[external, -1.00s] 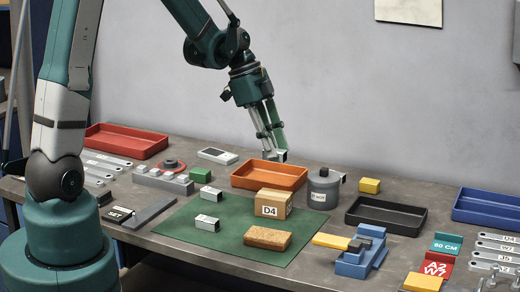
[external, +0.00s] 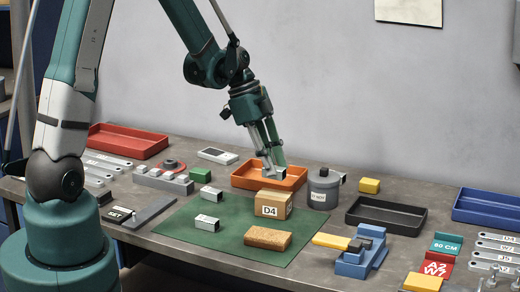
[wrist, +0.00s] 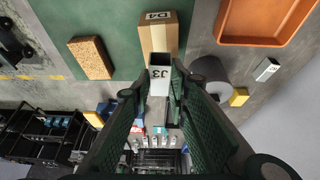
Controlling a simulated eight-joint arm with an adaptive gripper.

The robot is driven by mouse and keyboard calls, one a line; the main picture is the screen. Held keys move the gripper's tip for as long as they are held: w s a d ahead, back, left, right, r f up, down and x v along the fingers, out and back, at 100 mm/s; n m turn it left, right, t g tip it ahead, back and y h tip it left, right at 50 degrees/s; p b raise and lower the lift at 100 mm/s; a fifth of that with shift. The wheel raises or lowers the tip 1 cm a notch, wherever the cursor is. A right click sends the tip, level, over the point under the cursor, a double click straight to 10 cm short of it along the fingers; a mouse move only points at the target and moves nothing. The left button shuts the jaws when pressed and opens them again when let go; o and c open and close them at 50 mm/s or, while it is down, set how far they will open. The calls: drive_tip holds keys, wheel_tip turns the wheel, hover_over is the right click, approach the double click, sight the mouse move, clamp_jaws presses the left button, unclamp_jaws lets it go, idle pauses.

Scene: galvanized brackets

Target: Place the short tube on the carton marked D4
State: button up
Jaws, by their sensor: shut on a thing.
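My gripper (external: 270,172) is shut on a short grey square tube, held in the air beyond the carton and in front of the orange tray's far part in the external view. In the wrist view, the held tube (wrist: 160,75) sits between the fingers and bears the mark J3. The cardboard carton marked D4 (external: 273,205) stands on the green mat (external: 190,237). In the wrist view, the carton (wrist: 158,35) lies just above the tube's end in the picture. A gap cannot be judged there. The carton's top looks bare in the external view.
The orange tray (external: 240,184), grey canister (external: 323,193) and cork block (external: 268,238) surround the carton. Two grey tubes, one nearer (external: 207,222) and one farther (external: 211,193), lie left of it. A blue vise (external: 358,260) and black tray (external: 385,222) stand to the right.

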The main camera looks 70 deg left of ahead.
drive_tip(key=shift+f, duration=0.35)
drive_tip(key=shift+f, duration=2.05)
drive_tip(key=shift+f, duration=0.15)
drive_tip(key=o, duration=0.9)
drive_tip(key=shift+v, duration=6.15)
drive_tip(key=shift+d, duration=0.1)
